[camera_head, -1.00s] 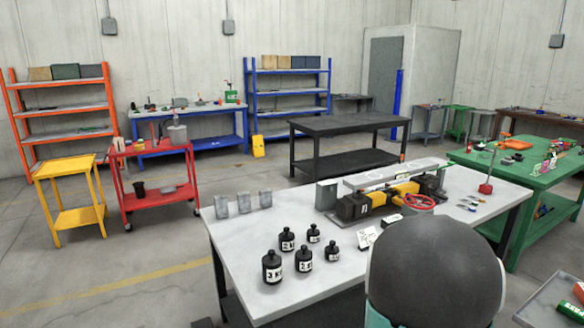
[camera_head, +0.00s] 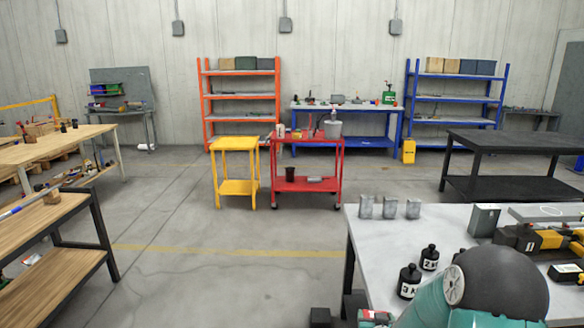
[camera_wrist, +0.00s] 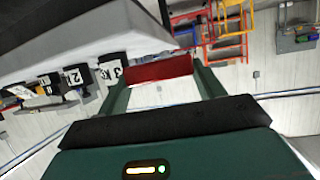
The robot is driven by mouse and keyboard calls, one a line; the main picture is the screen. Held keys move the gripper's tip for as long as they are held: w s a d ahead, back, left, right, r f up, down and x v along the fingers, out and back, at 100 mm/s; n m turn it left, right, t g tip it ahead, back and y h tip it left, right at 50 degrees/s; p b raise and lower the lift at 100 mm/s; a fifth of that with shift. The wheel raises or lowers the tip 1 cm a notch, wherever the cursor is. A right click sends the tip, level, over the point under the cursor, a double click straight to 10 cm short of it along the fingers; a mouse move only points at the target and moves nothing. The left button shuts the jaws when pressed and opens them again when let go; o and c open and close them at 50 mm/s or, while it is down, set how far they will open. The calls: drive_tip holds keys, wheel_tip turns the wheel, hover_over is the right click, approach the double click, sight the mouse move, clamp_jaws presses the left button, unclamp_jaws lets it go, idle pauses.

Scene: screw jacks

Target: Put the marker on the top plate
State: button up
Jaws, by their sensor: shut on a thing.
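In the wrist view, my gripper (camera_wrist: 160,74) shows two green fingers. A red block-like thing (camera_wrist: 158,67) spans between their tips, and the fingers are shut on it. It appears to be the marker, though its full shape is hidden. In the head view the gripper's fingers cannot be made out.
On the grey-topped table (camera_head: 375,240) stand black weights (camera_head: 409,282) and grey blocks (camera_head: 390,208). A red cart (camera_head: 307,184) and yellow stand (camera_head: 236,188) are behind. A wooden bench (camera_head: 45,215) is at left. Open floor (camera_head: 215,275) lies between.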

drive_tip(key=a+f+n+y, duration=0.2)
drive_tip(key=a, duration=0.7)
drive_tip(key=shift+s+a+y, duration=0.15)
drive_tip(key=shift+a+y, duration=0.15)
drive_tip(key=shift+a, duration=0.1)
drive_tip(key=shift+f, duration=0.15)
